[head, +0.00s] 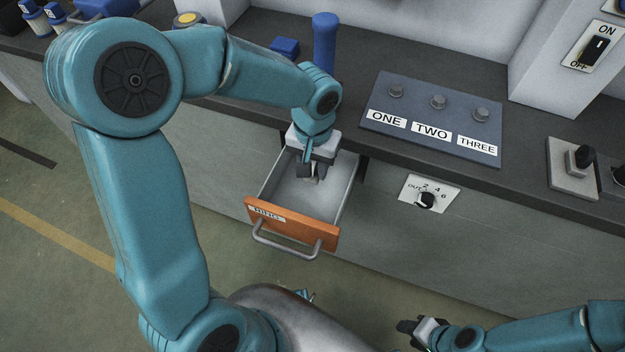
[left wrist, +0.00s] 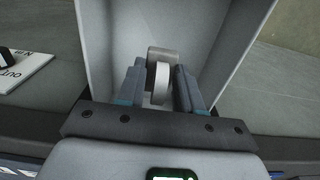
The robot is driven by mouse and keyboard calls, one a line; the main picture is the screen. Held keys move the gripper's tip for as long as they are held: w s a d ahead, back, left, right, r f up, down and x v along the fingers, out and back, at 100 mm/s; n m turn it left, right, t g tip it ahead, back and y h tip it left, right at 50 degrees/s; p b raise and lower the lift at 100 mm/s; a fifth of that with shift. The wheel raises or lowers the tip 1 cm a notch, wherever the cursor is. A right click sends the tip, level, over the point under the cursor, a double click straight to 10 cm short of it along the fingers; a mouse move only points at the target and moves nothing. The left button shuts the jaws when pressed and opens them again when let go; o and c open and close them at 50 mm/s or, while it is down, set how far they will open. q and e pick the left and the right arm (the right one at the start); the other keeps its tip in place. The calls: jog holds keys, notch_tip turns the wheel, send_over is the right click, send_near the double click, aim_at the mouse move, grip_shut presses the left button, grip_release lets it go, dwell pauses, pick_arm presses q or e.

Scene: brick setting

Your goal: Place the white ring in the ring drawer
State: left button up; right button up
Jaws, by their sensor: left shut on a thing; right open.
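The ring drawer (head: 275,215) is pulled open below the counter, with an orange front, a label and a metal handle. Its light grey inside also shows in the left wrist view (left wrist: 112,40). My left gripper (head: 312,174) points down inside the open drawer. In the left wrist view its fingers are shut on the white ring (left wrist: 162,82), which stands on edge between them. I cannot tell whether the ring touches the drawer floor. In the head view the ring is mostly hidden by the gripper. My right gripper (head: 410,328) is open and empty at the lower right, away from the drawer.
A blue-grey panel (head: 450,148) with knobs and labels ONE, TWO, THREE lies on the counter right of the drawer. A dial plate (head: 411,190) is on the cabinet front. A blue cylinder (head: 324,45) stands behind my left wrist. An ON/OFF switch (head: 598,50) is at upper right.

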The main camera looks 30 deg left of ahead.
aim_at(313, 189)
pick_arm(q)
notch_tip(313, 189, down, 6)
jog(key=shift+w+r+b, duration=0.1)
jog(key=shift+r+b, duration=0.1)
jog(key=shift+b, duration=0.2)
jog(key=shift+r, duration=0.1)
jog(key=o, duration=0.6)
jog(key=shift+f, duration=0.25)
jog(key=o, duration=0.4)
jog(key=shift+o, duration=0.2)
jog(key=shift+r, duration=0.1)
